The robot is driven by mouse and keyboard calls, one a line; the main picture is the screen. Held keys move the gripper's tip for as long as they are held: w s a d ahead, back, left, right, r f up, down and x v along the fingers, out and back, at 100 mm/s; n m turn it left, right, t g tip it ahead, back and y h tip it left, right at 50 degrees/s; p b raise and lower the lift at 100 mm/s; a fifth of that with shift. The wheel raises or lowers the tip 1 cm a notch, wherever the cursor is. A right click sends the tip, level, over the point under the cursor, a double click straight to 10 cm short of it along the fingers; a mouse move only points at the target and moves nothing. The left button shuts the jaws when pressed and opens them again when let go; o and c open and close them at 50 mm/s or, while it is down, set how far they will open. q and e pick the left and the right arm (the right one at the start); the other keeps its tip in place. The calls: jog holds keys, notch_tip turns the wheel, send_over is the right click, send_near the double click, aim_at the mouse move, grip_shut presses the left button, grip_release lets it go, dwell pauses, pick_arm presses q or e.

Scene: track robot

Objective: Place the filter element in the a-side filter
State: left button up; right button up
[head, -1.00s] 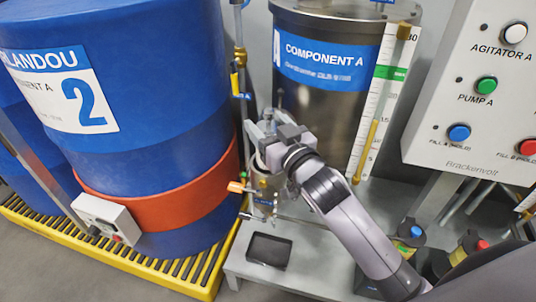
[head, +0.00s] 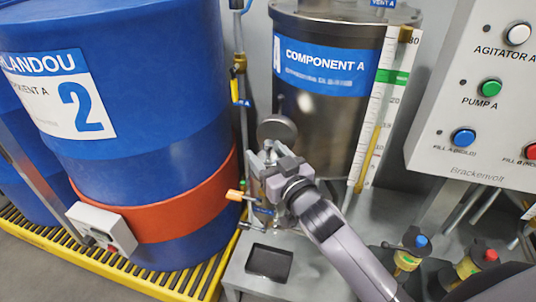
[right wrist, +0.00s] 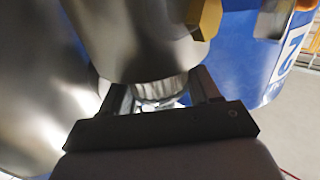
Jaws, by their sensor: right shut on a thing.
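The a-side filter (head: 262,208) is a small metal housing with a blue label, beside the blue drum. A round grey disc (head: 277,127) stands just behind my right gripper (head: 264,160); I cannot tell whether it is the lid. My right gripper is at the top of the housing. In the right wrist view its fingers (right wrist: 163,92) are shut on a pale, ribbed piece, which looks like the filter element (right wrist: 160,88). A shiny metal cylinder lies right against that piece; whether the piece is inside the housing is hidden. My left gripper is not in view.
An orange handle (head: 235,195) juts from the filter's left side, near the blue drum (head: 165,165). A black tray (head: 269,262) lies on the grey stand below. The Component A tank (head: 320,110) stands behind, with a button panel (head: 470,110) at right.

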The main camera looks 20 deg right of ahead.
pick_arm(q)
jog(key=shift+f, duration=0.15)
pick_arm(e)
jog(key=shift+f, duration=0.3)
jog(key=o, duration=1.4)
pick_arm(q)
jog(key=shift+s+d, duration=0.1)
pick_arm(e)
jog(key=shift+o, duration=0.2)
jog(key=shift+r, duration=0.4)
jog(key=shift+r+p, duration=0.35)
jog(key=shift+r, duration=0.15)
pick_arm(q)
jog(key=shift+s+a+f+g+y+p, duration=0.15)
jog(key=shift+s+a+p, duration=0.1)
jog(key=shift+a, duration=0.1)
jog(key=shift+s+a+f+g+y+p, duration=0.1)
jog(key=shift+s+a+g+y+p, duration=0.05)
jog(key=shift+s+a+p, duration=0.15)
pick_arm(e)
jog(key=s+d, duration=0.2)
jog(key=s, duration=0.9)
jog(key=shift+s+d+f, duration=0.15)
jog(key=shift+s+f, duration=0.1)
jog(key=shift+s, duration=0.15)
